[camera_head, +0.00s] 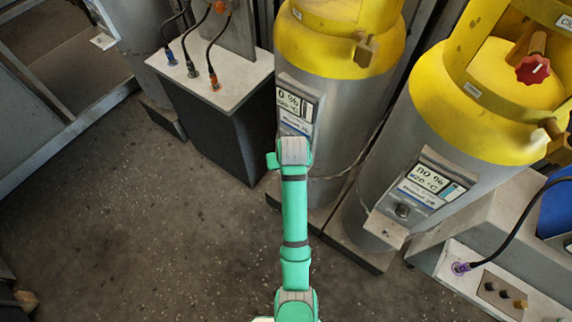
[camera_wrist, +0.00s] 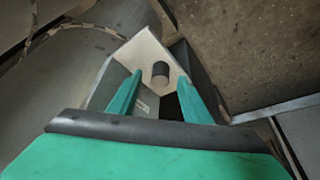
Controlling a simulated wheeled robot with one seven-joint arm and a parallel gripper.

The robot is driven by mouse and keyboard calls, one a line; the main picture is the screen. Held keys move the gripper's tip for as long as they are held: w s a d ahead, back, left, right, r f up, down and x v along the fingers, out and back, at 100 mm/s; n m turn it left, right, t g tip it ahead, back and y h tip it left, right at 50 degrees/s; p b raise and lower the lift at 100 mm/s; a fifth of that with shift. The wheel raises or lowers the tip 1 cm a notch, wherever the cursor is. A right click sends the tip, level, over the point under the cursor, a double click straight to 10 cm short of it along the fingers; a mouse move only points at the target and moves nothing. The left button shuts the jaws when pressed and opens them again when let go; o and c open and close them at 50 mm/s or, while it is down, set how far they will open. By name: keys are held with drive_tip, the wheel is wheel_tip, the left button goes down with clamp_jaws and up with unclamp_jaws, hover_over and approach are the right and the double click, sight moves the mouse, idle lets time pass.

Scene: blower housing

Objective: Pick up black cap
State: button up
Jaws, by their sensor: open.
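The black cap (camera_wrist: 160,71) is a short dark cylinder standing on a pale bracket (camera_wrist: 148,50) in the wrist view. My gripper (camera_wrist: 159,76) is open, with one green finger on each side in the picture. The cap appears between the fingertips, and no contact with it can be seen. In the head view my arm's end is in front of the left tank's display panel (camera_head: 298,105). My fingers and this cap are hidden there. A similar dark round knob (camera_head: 402,210) shows on the right tank's panel.
Two grey tanks with yellow tops (camera_head: 340,35) stand close together, with a cable between them. A grey cabinet (camera_head: 215,105) with plugged cables is to the left. A bench (camera_head: 490,270) with a purple connector is at the right.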

drive_tip(key=c, duration=1.1)
drive_tip(key=shift+c, duration=0.2)
drive_tip(key=shift+r, duration=0.1)
drive_tip(key=shift+r, duration=1.4)
drive_tip(key=shift+s+r, duration=0.1)
drive_tip(key=shift+r, duration=0.25)
drive_tip(key=s+d, duration=0.2)
drive_tip(key=s, duration=1.5)
drive_tip(key=shift+s+d, duration=0.35)
drive_tip(key=shift+d, duration=0.05)
drive_tip(key=shift+f, duration=0.15)
